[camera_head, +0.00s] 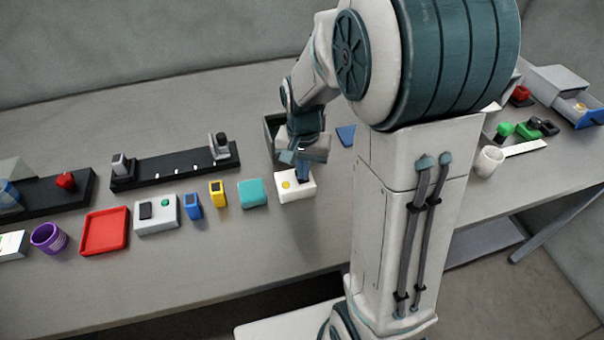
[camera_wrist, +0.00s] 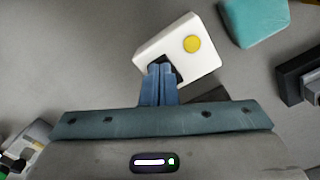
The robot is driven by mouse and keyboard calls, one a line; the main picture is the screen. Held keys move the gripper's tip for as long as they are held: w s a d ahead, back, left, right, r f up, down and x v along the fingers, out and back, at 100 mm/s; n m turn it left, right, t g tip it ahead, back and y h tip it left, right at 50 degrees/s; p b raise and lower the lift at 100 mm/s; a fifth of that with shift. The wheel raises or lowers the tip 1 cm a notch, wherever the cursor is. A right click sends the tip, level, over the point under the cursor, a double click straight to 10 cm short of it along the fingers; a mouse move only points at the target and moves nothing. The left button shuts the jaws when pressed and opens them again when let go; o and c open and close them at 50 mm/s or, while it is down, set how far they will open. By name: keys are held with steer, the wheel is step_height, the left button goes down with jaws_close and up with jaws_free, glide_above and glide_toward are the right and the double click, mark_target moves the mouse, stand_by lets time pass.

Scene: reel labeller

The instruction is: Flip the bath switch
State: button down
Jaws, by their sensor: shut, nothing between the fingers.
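A white switch box (camera_head: 296,186) with a round yellow spot sits near the front of the table, under my gripper. It also shows in the wrist view (camera_wrist: 208,60), with a dark part next to the yellow spot that my fingers partly cover. My gripper (camera_head: 304,177) points down with its blue fingers shut together and empty. In the wrist view the fingertips (camera_wrist: 161,68) overlap the dark part; I cannot tell whether they touch it. A second, grey box (camera_head: 156,215) with a black switch and a green button stands farther left. No label reading "bath" is legible.
A teal block (camera_head: 252,193) stands just left of the white box. A grey open bin (camera_head: 270,139) is behind my gripper. Yellow (camera_head: 217,194) and blue (camera_head: 193,206) items, a red tray (camera_head: 104,231) and a purple cup (camera_head: 47,238) are farther left. The front table strip is clear.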

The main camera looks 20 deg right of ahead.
steer(key=shift+f, duration=0.2)
steer(key=shift+r+p, duration=2.7)
steer(key=shift+r, duration=0.9)
steer(key=s+r+n+t, duration=0.3)
steer(key=s+r+n, duration=0.3)
steer(key=s, duration=0.8)
steer(key=shift+v, duration=1.2)
steer(key=shift+w, duration=0.1)
